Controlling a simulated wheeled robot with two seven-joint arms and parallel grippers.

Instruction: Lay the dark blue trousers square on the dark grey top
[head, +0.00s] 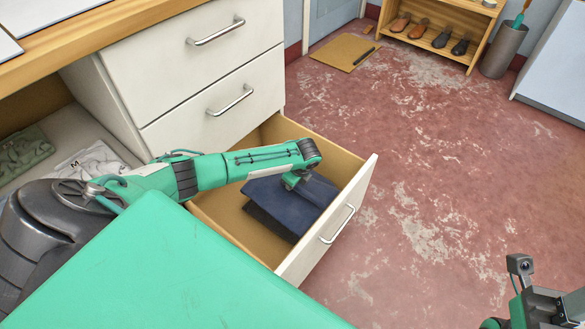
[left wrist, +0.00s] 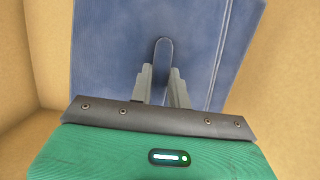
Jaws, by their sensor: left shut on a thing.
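The dark blue trousers (head: 288,206) lie folded in the open drawer in the head view. They also fill the middle of the left wrist view (left wrist: 110,50), with a pale seam line down their right side. My left gripper (head: 294,181) reaches down into the drawer at the trousers' upper face. In the left wrist view its fingers (left wrist: 161,78) are close together on the dark blue cloth, shut on it. Part of my right arm shows at the lower right corner of the head view, but its fingers are out of frame.
The open drawer (head: 345,215) juts from a white cabinet (head: 205,70) under a wooden counter (head: 90,38). Its walls stand close around the trousers. Folded garments (head: 92,162) lie on a low shelf at left. The reddish floor (head: 450,170) right of the drawer is clear.

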